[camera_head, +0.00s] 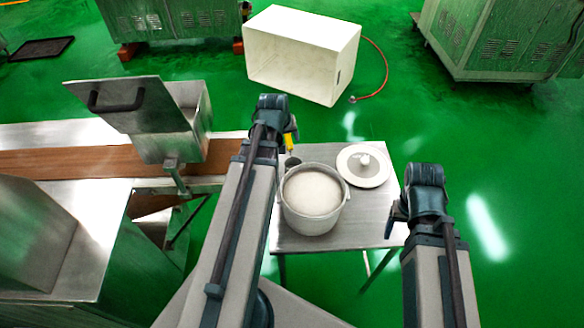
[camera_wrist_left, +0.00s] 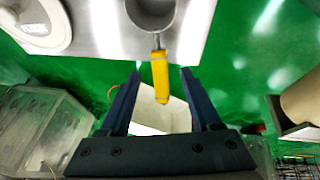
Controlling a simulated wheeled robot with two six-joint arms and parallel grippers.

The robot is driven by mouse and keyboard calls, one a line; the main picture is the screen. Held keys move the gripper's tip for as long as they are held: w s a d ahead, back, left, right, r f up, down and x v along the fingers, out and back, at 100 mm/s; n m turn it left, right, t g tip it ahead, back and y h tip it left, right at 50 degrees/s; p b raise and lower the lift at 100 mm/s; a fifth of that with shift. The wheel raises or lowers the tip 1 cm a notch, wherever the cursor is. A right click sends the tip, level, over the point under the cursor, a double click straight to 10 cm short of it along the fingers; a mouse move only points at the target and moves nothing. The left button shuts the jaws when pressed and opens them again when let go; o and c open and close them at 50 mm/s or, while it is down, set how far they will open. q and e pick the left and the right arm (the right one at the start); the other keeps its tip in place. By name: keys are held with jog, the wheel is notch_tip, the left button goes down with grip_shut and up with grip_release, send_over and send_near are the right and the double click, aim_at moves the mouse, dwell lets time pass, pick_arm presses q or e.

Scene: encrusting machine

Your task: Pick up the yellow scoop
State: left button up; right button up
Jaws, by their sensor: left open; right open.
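The yellow scoop (camera_head: 289,140) is at the back left of the small metal table, beside the pot. Its grey cup end is at the pot's far left side. In the left wrist view the scoop's yellow handle (camera_wrist_left: 160,80) points down between the two open fingers of my left gripper (camera_wrist_left: 161,76), with a gap on each side. The left gripper (camera_head: 284,130) is partly hidden by its own arm in the head view. My right gripper (camera_head: 394,218) is open and empty at the table's right edge.
A pot (camera_head: 313,228) full of white material stands on the metal table (camera_head: 372,222). A round white lid (camera_head: 378,180) lies behind it to the right. A steel machine with a conveyor (camera_head: 60,163) stands to the left. A white box (camera_head: 295,60) is on the green floor behind.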

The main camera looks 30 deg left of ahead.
aim_at(288, 140)
pick_arm(q)
jog(key=shift+w+f, duration=0.1)
jog(key=b+x, duration=0.4)
jog(key=x, duration=0.1)
jog(key=shift+w+a, duration=0.25)
jog(key=shift+w, duration=0.05)
grip_shut()
